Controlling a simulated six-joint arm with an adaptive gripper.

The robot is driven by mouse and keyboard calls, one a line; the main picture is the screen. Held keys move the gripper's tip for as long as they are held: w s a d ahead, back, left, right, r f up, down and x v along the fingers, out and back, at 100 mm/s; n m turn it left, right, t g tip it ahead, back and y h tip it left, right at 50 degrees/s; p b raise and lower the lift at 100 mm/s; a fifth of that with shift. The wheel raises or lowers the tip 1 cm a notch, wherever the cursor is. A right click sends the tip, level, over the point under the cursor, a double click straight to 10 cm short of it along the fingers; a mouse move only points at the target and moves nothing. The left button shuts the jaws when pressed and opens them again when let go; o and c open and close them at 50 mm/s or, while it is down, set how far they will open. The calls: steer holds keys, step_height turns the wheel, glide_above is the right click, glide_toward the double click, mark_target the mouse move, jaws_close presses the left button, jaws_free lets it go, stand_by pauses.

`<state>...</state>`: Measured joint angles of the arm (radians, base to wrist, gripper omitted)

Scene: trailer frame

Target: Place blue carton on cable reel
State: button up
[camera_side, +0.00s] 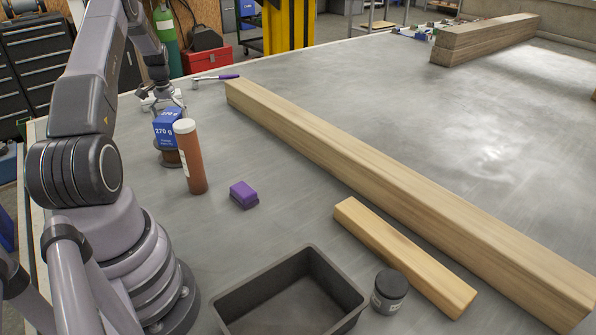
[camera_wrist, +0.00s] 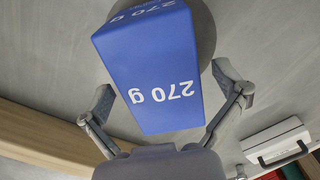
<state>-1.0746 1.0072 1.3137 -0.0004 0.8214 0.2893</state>
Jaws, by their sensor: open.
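The blue carton (camera_side: 167,128), marked 270 g, appears to sit on a low round brown and dark reel (camera_side: 171,158), which I take to be the cable reel. The reel is partly hidden by the carton and the brown tube. In the wrist view the carton (camera_wrist: 150,75) fills the space ahead of my gripper (camera_wrist: 164,86). The fingers are spread, one on each side of it, with visible gaps. A grey rounded edge (camera_wrist: 207,30) shows behind the carton. In the side view my open gripper (camera_side: 161,97) is just behind and above the carton.
A brown tube (camera_side: 192,165) with a white cap stands close in front of the reel. A purple block (camera_side: 244,195), a black tray (camera_side: 290,255), a dark jar (camera_side: 389,290) and a short wooden bar (camera_side: 405,255) lie nearer. A long beam (camera_side: 400,190) crosses the table. A purple-handled tool (camera_side: 217,77) lies behind.

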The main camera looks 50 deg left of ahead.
step_height(320, 180, up, 10)
steer(key=shift+r, duration=0.1)
stand_by(0.4)
